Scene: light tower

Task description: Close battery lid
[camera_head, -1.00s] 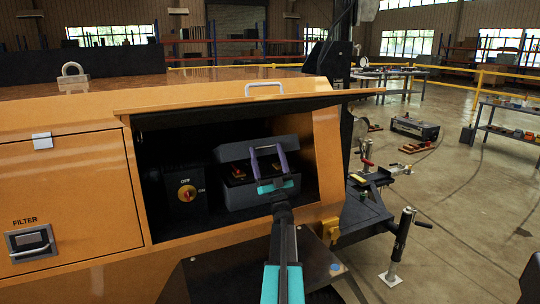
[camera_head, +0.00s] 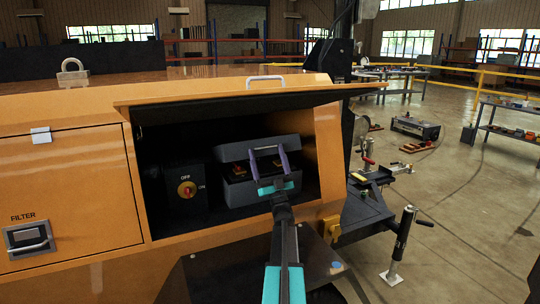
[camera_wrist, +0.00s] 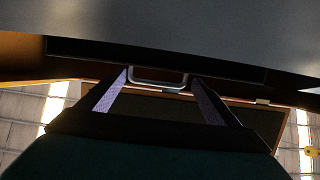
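The dark grey battery box (camera_head: 262,193) sits in the open compartment of the orange machine. Its lid (camera_head: 234,152) is raised and tilted, leaving a gap where red and yellow parts (camera_head: 238,170) show. My gripper (camera_head: 267,150) is in front of the box, its two purple fingers pointing up at the lid. The fingers stand apart. A pale handle-like bar (camera_wrist: 158,82) shows between the fingertips in the wrist view; I cannot tell whether they touch it. A grey surface, apparently the lid (camera_wrist: 160,25), fills the top of that view.
The raised compartment door (camera_head: 235,100) hangs above, with the compartment's right wall (camera_head: 328,150) close by.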

